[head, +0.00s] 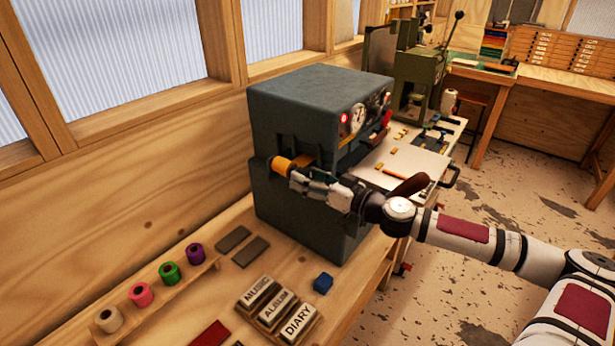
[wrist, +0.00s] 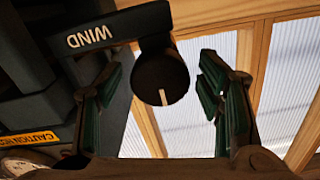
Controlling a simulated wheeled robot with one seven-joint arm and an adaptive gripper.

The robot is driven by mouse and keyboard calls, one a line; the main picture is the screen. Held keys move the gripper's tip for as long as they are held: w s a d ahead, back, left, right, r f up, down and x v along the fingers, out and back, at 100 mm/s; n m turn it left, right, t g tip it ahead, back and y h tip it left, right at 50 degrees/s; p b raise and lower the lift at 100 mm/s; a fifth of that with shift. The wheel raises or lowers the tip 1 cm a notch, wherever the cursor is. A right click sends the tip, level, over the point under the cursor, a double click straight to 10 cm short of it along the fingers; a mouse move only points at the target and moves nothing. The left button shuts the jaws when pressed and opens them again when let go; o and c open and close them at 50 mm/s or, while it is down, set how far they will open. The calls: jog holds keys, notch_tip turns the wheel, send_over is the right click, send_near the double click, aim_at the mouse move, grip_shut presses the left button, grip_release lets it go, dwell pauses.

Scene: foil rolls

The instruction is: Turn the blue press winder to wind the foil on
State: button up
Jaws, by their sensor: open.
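The blue-grey press (head: 310,110) stands on the bench against the wall. An orange-gold foil roll (head: 283,165) sticks out from its near side. My gripper (head: 300,179) is beside that roll and partly covers the press side. In the wrist view, the dark round winder knob (wrist: 160,80) with a pale line on its face hangs below a dark bracket marked WIND (wrist: 118,28), whose lettering is upside down. My open fingers stand on either side of the knob, with visible gaps. The knob is hidden in the head view.
Coloured foil rolls (head: 169,273) stand on a wooden rack at lower left. Type blocks marked MUSIC, ALBUM and DIARY (head: 298,322) and a small blue block (head: 323,283) lie on the bench in front. A green press (head: 418,75) stands behind.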

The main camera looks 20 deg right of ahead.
jog(key=shift+w+a, duration=0.2)
jog(key=shift+w, duration=0.1)
jog(key=shift+c, duration=0.3)
jog(key=c, duration=1.1)
